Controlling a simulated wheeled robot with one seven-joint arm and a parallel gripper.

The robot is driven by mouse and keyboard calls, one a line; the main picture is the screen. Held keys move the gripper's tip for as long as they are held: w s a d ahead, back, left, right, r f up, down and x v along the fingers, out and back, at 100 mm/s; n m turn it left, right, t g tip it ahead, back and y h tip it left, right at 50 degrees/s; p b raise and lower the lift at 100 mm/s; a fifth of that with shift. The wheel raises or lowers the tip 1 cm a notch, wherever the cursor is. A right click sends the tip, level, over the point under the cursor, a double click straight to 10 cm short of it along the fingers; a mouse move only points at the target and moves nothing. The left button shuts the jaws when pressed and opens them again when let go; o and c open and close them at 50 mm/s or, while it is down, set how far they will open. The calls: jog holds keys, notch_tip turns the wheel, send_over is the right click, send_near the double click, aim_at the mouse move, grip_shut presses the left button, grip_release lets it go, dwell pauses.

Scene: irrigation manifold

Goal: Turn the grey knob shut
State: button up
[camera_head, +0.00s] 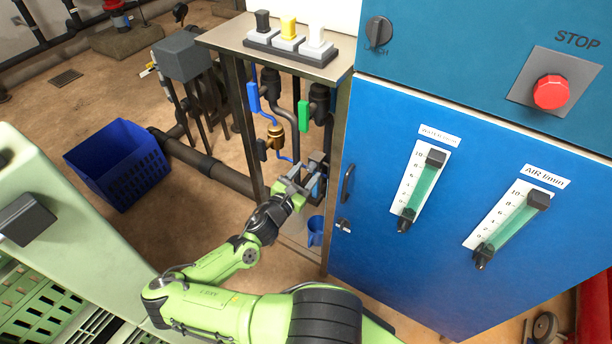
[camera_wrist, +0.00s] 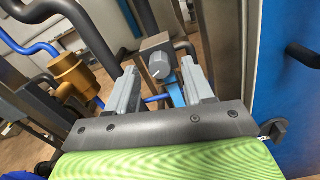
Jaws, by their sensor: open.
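The grey knob (camera_wrist: 159,66) shows in the wrist view as a round grey face with a light pointer mark, on a darker grey block. It lies between and just beyond the fingertips of my gripper (camera_wrist: 160,82). The two grey fingers stand apart, one on each side of the knob, with gaps visible. I cannot tell how far the tips reach along it. In the head view my gripper (camera_head: 304,180) is at the pipe frame, beside the blue cabinet, and largely hides the knob.
A blue cabinet (camera_head: 390,270) stands close on the right, with a dark door handle (camera_head: 347,183). A brass fitting (camera_wrist: 74,75) and blue tubing are to the left. A frame post (camera_head: 338,150) is near my gripper. A blue crate (camera_head: 118,165) sits on the floor.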

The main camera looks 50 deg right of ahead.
jog(key=shift+d, duration=0.25)
grip_shut()
jog(key=shift+r+m, duration=0.1)
jog(key=shift+m, duration=0.3)
jog(key=m+p, duration=0.1)
jog(key=m, duration=0.4)
jog(key=shift+w, duration=0.1)
jog(key=m, duration=0.5)
jog(key=shift+m, duration=0.4)
jog(key=m+b, duration=0.1)
jog(key=m, duration=0.5)
jog(key=m+b, duration=0.2)
jog(key=m, duration=0.3)
jog(key=shift+m, duration=0.4)
